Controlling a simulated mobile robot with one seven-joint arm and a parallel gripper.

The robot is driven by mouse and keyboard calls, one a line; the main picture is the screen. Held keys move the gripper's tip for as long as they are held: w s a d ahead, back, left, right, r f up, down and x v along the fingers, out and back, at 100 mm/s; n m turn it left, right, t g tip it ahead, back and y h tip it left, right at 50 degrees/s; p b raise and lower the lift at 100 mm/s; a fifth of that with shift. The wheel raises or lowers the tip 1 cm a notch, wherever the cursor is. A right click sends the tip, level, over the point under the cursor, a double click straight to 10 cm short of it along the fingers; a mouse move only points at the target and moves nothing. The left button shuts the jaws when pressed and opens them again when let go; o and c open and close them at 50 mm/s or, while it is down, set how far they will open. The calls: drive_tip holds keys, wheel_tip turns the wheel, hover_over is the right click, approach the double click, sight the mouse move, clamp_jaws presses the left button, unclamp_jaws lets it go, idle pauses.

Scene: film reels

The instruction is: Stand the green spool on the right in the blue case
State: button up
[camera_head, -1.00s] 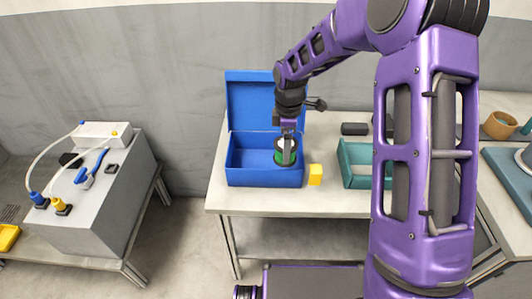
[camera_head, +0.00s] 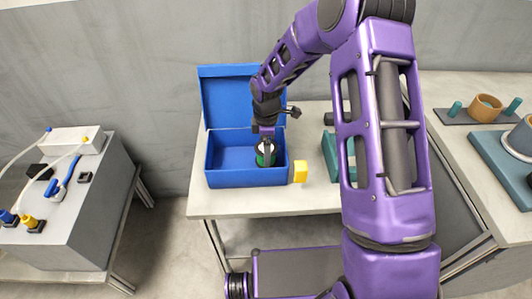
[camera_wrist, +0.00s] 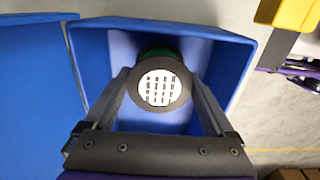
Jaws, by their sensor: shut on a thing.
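The blue case (camera_head: 225,178) stands on the table with its lid (camera_head: 229,97) raised at the back. The green spool (camera_head: 261,160) is inside the right part of the case, its lower part hidden by the front wall. My gripper (camera_head: 266,158) reaches down from above and is shut on the spool. In the wrist view, the spool's pale round end with dark marks (camera_wrist: 158,88) faces the camera between the two fingers. A bit of green (camera_wrist: 158,53) shows beyond it, within the blue walls (camera_wrist: 225,52). Whether the spool touches the case floor is hidden.
A yellow block (camera_head: 300,172) stands close to the case's right side. A teal open box (camera_head: 331,160) is further right, partly behind my arm. A grey cabinet (camera_head: 85,215) with cables stands left, across a floor gap. The table's front left is clear.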

drive_tip(key=shift+f, duration=0.8)
drive_tip(key=shift+f, duration=0.1)
drive_tip(key=o, duration=1.3)
wheel_tip(320, 180, up, 12)
drive_tip(key=shift+r+p, duration=0.15)
drive_tip(key=shift+p, duration=0.55)
drive_tip(key=shift+r, duration=0.1)
